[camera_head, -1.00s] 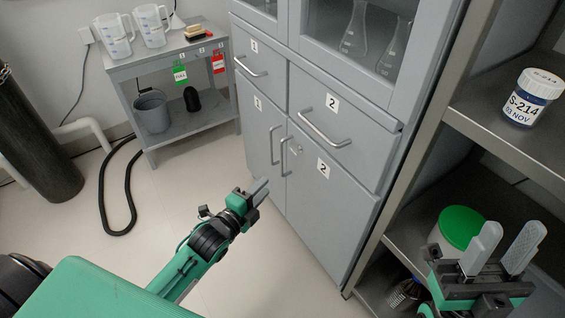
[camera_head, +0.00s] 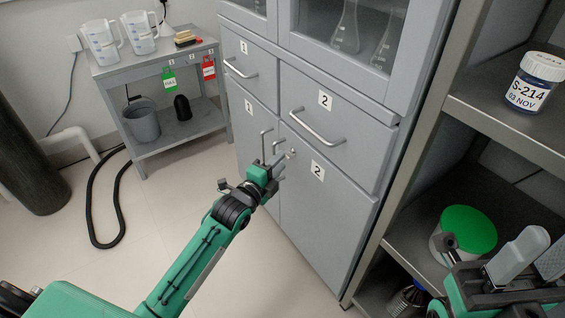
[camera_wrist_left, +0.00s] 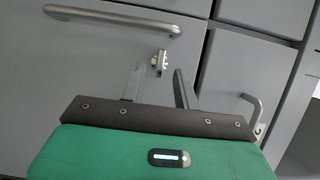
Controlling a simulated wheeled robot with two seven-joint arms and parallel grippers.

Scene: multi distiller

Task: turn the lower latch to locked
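The latch (camera_head: 291,153) is a small metal piece on the front of the right lower door (camera_head: 325,205), beside that door's handle (camera_head: 279,146). In the left wrist view the latch (camera_wrist_left: 160,62) shows between the lines of my two fingers, just past their tips. Whether it is locked cannot be told. My left gripper (camera_head: 279,164) is in front of the door, just below and left of the latch. Its fingers (camera_wrist_left: 157,72) are apart with nothing between them; contact with the latch does not show. My right gripper (camera_head: 535,255) is open and empty at the lower right.
The drawer handle (camera_head: 317,127) sticks out above the latch. A shelf unit at right holds a labelled jar (camera_head: 534,82) and a green-lidded tub (camera_head: 468,230). A small grey table (camera_head: 150,67) with jugs stands at far left. Floor before the cabinet is clear.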

